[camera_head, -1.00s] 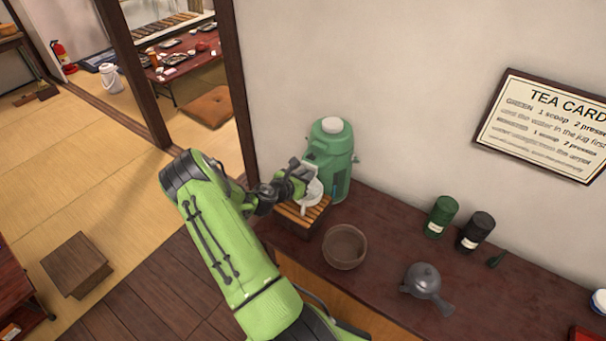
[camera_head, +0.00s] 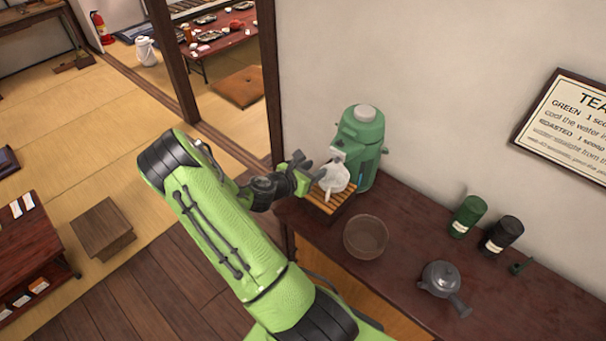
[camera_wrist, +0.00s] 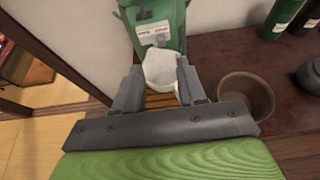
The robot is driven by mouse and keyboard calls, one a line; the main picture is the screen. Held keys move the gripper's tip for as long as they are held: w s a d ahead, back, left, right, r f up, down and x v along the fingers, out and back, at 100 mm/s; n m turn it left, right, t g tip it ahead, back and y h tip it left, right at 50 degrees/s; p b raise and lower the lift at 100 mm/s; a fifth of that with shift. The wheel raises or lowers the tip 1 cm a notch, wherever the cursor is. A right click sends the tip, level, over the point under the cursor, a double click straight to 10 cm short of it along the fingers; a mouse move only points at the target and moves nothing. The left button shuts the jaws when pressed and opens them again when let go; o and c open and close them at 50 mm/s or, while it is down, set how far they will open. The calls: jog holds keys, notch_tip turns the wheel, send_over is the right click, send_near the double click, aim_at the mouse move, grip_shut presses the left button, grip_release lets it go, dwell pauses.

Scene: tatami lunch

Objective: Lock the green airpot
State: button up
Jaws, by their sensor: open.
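The green airpot (camera_head: 361,135) stands at the left end of the dark counter against the wall, with a pale round cap on top. It also shows in the wrist view (camera_wrist: 155,22), where a white label is on its front. A white jug (camera_head: 335,178) stands on a slatted wooden stand (camera_head: 330,204) in front of the airpot; the jug also shows in the wrist view (camera_wrist: 160,70). My gripper (camera_head: 312,170) is open beside the jug. In the wrist view its fingers (camera_wrist: 158,85) lie on either side of the jug; whether they touch it cannot be told.
A brown bowl (camera_head: 366,237) sits right of the stand. A grey teapot (camera_head: 441,280), a green canister (camera_head: 467,217) and a black canister (camera_head: 502,236) stand further right on the counter (camera_head: 405,215). A wooden post (camera_head: 272,80) rises left of the airpot.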

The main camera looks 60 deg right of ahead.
jog(key=v, duration=0.5)
jog(key=shift+a+r, duration=0.15)
jog(key=shift+a, duration=0.15)
jog(key=w+a+r+m+t+y, duration=0.1)
jog(key=a+r+m+t+y, duration=0.2)
jog(key=a, duration=0.4)
jog(key=a+r+m+y, duration=0.3)
jog(key=a+r+m, duration=0.1)
jog(key=a+m, duration=0.2)
jog(key=w+a+r+m+t+y, duration=0.1)
jog(key=a+r+m+t+y, duration=0.1)
jog(key=a+r+m+y, duration=0.35)
jog(key=s+a+r+m+t+y, duration=0.1)
jog(key=s+a+r, duration=0.2)
jog(key=a, duration=0.4)
jog(key=s+a+r+t+y, duration=0.1)
jog(key=s+a+r, duration=0.2)
jog(key=s+a, duration=0.3)
jog(key=shift+a+r+m+t, duration=0.35)
jog(key=shift+a+r+t, duration=0.05)
jog(key=shift+a, duration=0.35)
